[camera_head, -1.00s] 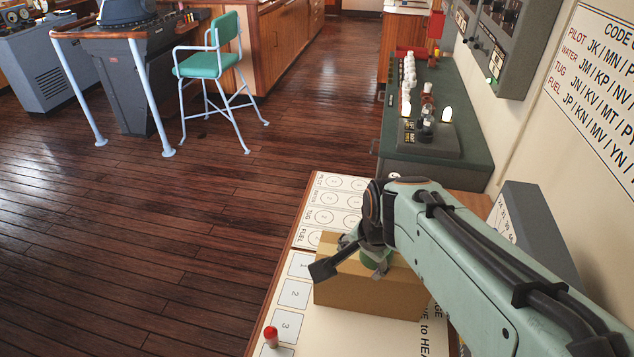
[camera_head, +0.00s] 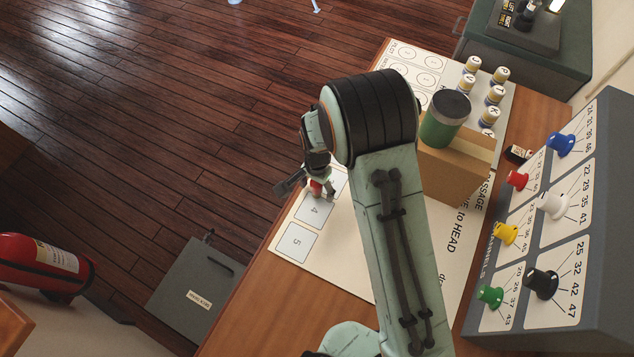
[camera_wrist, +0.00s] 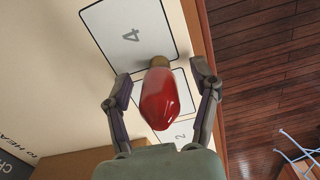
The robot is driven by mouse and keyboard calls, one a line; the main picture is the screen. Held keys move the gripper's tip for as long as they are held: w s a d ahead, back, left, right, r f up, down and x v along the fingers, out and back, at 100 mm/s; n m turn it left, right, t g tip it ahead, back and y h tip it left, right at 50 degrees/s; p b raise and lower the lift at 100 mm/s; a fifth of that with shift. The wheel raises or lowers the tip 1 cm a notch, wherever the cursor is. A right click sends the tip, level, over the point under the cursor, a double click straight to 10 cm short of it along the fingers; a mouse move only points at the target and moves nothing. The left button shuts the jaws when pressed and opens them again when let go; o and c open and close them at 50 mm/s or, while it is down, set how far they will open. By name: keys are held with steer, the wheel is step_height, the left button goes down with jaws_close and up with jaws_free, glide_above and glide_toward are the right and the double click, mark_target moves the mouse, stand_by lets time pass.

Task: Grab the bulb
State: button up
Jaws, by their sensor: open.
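My gripper (camera_head: 306,190) is at the bulb, low over the sheet. In the wrist view my gripper (camera_wrist: 161,78) is open, one finger on each side of the bulb, with visible gaps between fingers and glass.
A cardboard box (camera_head: 455,170) with a green cylinder (camera_head: 445,118) on it stands right of my arm. Several white-capped bottles (camera_head: 470,80) stand behind. A grey panel with coloured knobs (camera_head: 553,205) is at the right. The table's left edge is close to the bulb.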

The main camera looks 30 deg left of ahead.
steer(key=shift+f, duration=0.1)
steer(key=c, duration=1)
